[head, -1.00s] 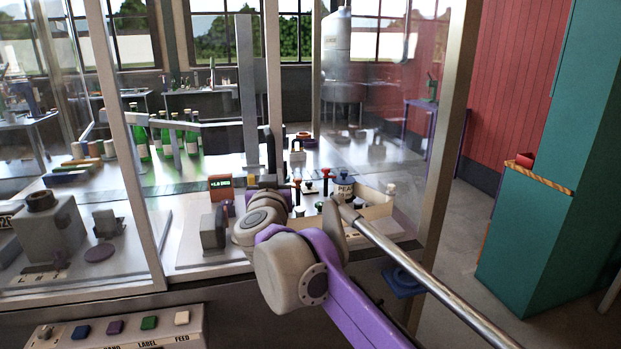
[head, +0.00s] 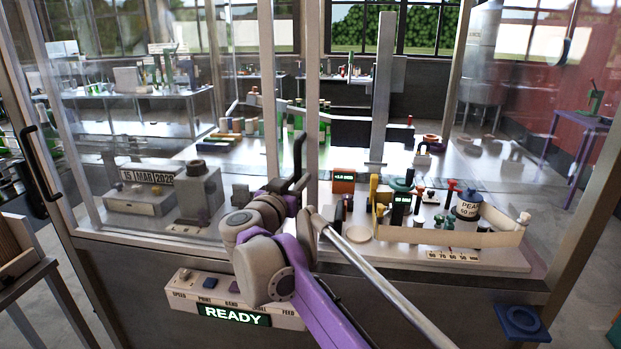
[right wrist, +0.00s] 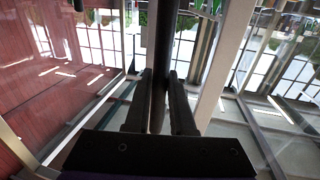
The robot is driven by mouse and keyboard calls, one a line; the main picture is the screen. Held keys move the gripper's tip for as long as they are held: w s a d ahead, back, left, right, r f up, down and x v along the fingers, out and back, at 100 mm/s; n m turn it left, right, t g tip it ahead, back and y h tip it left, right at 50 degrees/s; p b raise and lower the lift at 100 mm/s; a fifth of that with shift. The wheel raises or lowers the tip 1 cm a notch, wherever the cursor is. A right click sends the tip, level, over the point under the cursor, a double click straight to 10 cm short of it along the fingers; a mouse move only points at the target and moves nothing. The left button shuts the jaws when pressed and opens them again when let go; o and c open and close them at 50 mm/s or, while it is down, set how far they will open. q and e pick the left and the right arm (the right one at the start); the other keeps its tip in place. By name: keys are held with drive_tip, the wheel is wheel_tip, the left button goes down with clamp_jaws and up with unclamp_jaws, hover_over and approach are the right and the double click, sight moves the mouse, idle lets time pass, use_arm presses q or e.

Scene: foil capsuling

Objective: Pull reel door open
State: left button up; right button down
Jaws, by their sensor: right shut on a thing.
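The reel door is a glass panel with a light metal edge post (head: 312,110) on the front of the machine enclosure. A dark upright handle (head: 298,155) stands out from this post. My right gripper (head: 288,196) is shut on the handle, in front of the door; my own wrist partly hides the grip. In the right wrist view, the fingers (right wrist: 158,105) close on both sides of the dark handle bar (right wrist: 164,45). The door overlaps the panel to its left, and a wide gap stands to its right. My left gripper is not in view.
Inside, a date unit (head: 150,190) is at left. A cream tray (head: 500,238) with small bottles and stoppers is at right. A control box (head: 180,300) with a READY display is below the door. Another dark handle (head: 40,165) is far left.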

drive_tip(key=shift+r, duration=0.1)
drive_tip(key=c, duration=0.8)
unclamp_jaws()
drive_tip(key=shift+w, duration=0.1)
drive_tip(key=shift+o, duration=0.2)
drive_tip(key=b+v, duration=0.1)
drive_tip(key=v, duration=1)
drive_tip(key=shift+w+d, duration=0.1)
